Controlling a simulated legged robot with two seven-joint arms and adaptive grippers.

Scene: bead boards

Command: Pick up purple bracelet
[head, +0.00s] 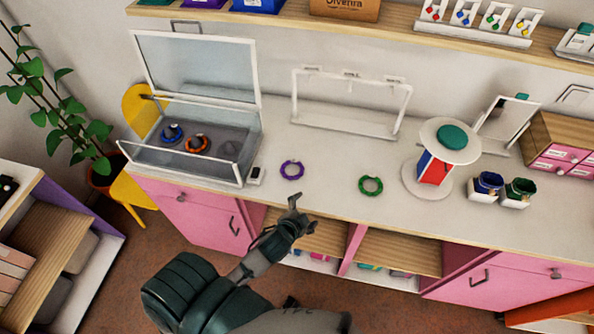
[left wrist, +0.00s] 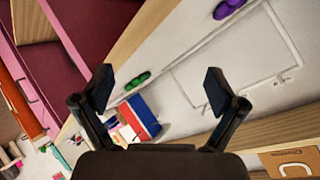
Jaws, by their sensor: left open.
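The purple bracelet (head: 292,178) lies flat on the white counter top (head: 325,185), left of a green bracelet (head: 370,194). My left gripper (head: 297,206) is just in front of the purple bracelet, near the counter's front edge, apart from it and empty. In the left wrist view the two fingers of my left gripper (left wrist: 158,90) are spread wide with nothing between them. The purple bracelet (left wrist: 228,9) shows there at the top edge, partly cut off, and the green bracelet (left wrist: 138,80) is nearer the fingers. My right gripper is not in view.
A glass display case (head: 190,181) with its lid up holds a blue bracelet (head: 172,141) and an orange bracelet (head: 196,151). A white frame stand (head: 345,128) is behind. A round stand (head: 440,195) and two cups (head: 488,183) are right. The counter around the purple bracelet is clear.

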